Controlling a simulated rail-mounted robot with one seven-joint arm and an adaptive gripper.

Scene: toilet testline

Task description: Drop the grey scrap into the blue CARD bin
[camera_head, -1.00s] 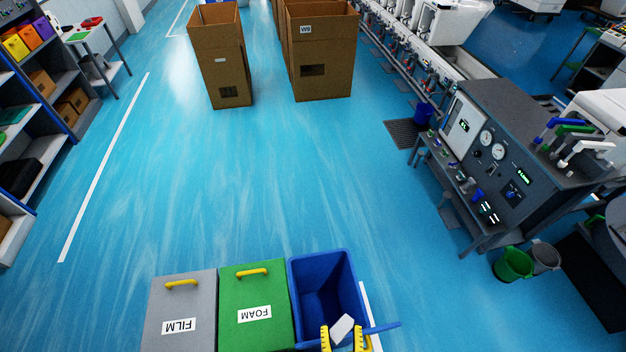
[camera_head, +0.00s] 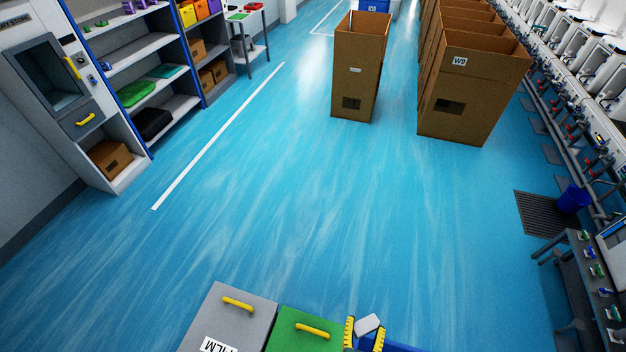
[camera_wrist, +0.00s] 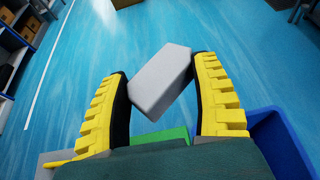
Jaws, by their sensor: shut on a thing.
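My gripper (camera_head: 365,328) is shut on the grey scrap (camera_head: 368,323), a pale angular block. In the wrist view the scrap (camera_wrist: 160,84) sits tilted between the black pads of the yellow fingers. In the head view the gripper shows at the bottom edge, at the border between the green bin (camera_head: 290,337) and the blue bin (camera_head: 405,348). Only a strip of the blue bin's rim shows there. In the wrist view the blue bin (camera_wrist: 282,140) is at the lower right of the fingers. Its label is not visible.
The grey FILM bin (camera_head: 233,308) stands left of the green bin; both have yellow-handled lids. Tall cardboard boxes (camera_head: 358,60) stand farther back. Shelves (camera_head: 150,90) line the left, and a test bench (camera_head: 575,275) is at the right. The floor between is clear.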

